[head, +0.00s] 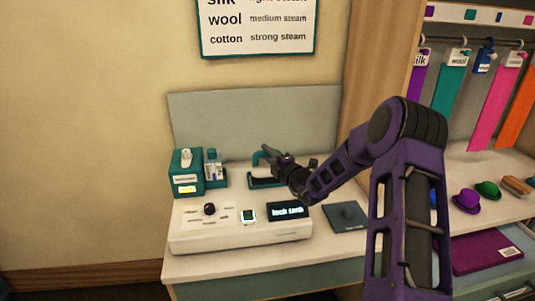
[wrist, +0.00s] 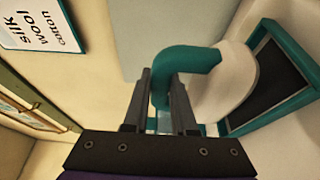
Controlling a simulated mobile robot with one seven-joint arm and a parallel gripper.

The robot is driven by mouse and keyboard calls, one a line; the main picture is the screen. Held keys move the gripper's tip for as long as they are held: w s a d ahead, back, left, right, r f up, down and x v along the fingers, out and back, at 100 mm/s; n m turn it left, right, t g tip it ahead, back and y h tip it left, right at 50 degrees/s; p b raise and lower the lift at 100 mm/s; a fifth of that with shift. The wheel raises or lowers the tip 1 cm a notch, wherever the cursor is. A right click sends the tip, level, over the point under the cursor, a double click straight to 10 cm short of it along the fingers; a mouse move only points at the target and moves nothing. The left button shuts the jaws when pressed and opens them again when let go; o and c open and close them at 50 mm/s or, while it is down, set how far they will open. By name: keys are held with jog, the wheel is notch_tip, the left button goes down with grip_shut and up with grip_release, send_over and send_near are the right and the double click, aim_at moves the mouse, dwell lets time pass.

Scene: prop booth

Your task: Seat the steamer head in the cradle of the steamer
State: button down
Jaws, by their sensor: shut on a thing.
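My gripper (head: 277,157) is shut on the steamer head near the back of the white counter. In the wrist view, my gripper (wrist: 160,76) has its two dark fingers on either side of the teal curved handle of the steamer head (wrist: 195,60), whose cream rounded part (wrist: 228,85) lies to the right. A teal-rimmed frame with a dark inside, apparently the cradle (wrist: 229,128), is just beyond the cream part. In the head view, the teal cradle (head: 262,184) lies low beneath my gripper. I cannot tell whether head and cradle touch.
The white console (head: 240,236) with a knob and a lit display reading "lock tank" stands in front. A teal tank unit (head: 187,174) and a bottle (head: 213,167) stand left. A dark pad (head: 346,217) lies right. Hats and hanging cloths are farther right.

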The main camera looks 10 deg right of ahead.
jog(key=shift+f, duration=0.1)
dwell(0.3)
jog(key=shift+f+b, duration=0.3)
jog(key=shift+f, duration=0.1)
jog(key=shift+f, duration=0.55)
jog(key=shift+f+b, duration=0.35)
jog(key=shift+f, duration=0.05)
dwell(0.4)
jog(key=c, duration=0.6)
grip_release()
jog(key=shift+c, duration=0.2)
jog(key=shift+f, duration=0.1)
jog(key=shift+s, duration=0.15)
